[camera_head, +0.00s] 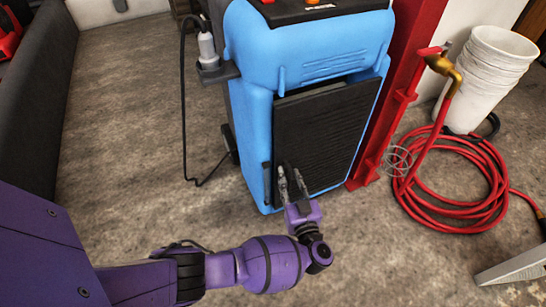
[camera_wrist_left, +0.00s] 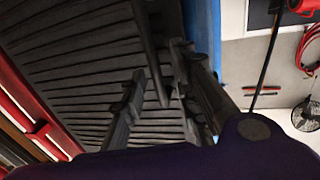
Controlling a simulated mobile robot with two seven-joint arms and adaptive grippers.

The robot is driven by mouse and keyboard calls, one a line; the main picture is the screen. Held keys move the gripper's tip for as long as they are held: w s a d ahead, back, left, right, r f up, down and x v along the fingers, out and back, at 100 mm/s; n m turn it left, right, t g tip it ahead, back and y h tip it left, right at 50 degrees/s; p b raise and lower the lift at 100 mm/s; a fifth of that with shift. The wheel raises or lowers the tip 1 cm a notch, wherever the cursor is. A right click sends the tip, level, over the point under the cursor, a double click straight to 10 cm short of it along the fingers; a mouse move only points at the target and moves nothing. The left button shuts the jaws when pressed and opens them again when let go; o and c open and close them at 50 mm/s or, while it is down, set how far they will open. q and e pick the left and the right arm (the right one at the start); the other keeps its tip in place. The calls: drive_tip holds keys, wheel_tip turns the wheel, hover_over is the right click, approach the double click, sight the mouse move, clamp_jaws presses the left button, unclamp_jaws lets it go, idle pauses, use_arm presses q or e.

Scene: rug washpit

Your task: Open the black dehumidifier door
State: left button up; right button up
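The black louvred dehumidifier door (camera_head: 325,128) is on the front of the blue dehumidifier (camera_head: 308,45). A pale strip shows along its top edge; I cannot tell whether the door stands slightly ajar. My left gripper (camera_head: 291,172) is at the lower left part of the door, fingers apart and pointing at it. In the left wrist view the door (camera_wrist_left: 75,60) fills the left and middle. A dark upright bar (camera_wrist_left: 150,50) on it shows between the fingers of my left gripper (camera_wrist_left: 155,80); contact cannot be told. My right gripper is not in view.
A red post (camera_head: 402,85) stands right beside the dehumidifier. A coiled red hose (camera_head: 450,205) and stacked white buckets (camera_head: 490,75) are further right. A black cable (camera_head: 184,110) hangs on the left. The floor (camera_head: 120,120) left of the machine is clear.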

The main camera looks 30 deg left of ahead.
use_arm(q)
drive_tip(key=shift+w+a+r, duration=0.2)
drive_tip(key=shift+w+a, duration=0.05)
drive_tip(key=shift+w, duration=0.3)
drive_tip(key=shift+c, duration=0.4)
clamp_jaws()
drive_tip(key=shift+d, duration=0.15)
